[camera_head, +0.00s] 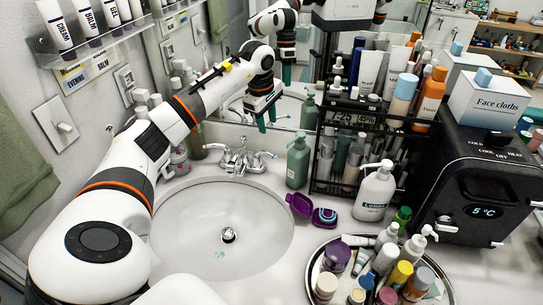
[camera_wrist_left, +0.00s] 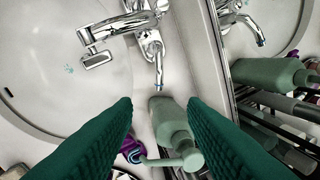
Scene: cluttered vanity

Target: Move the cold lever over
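A chrome faucet (camera_head: 240,161) with a spout and a lever on each side stands behind the white basin (camera_head: 185,245). Its right-hand lever (camera_head: 263,155) points back toward the mirror side; I can read no cold mark on it. In the left wrist view this lever (camera_wrist_left: 158,72) lies just beyond and between my fingertips, beside a green pump bottle (camera_wrist_left: 172,122). The spout (camera_wrist_left: 97,42) is at upper left there. My left gripper (camera_head: 266,114) is above and behind the lever, with green fingers spread, empty and apart from it. My right gripper is not in view.
The green bottle (camera_head: 298,162) stands close right of the faucet. A purple open case (camera_head: 300,205), a lotion bottle (camera_head: 375,192) and a crowded tray (camera_head: 440,285) lie farther right. A black box (camera_head: 480,185) is labelled COLD and HEAT. The mirror is close behind.

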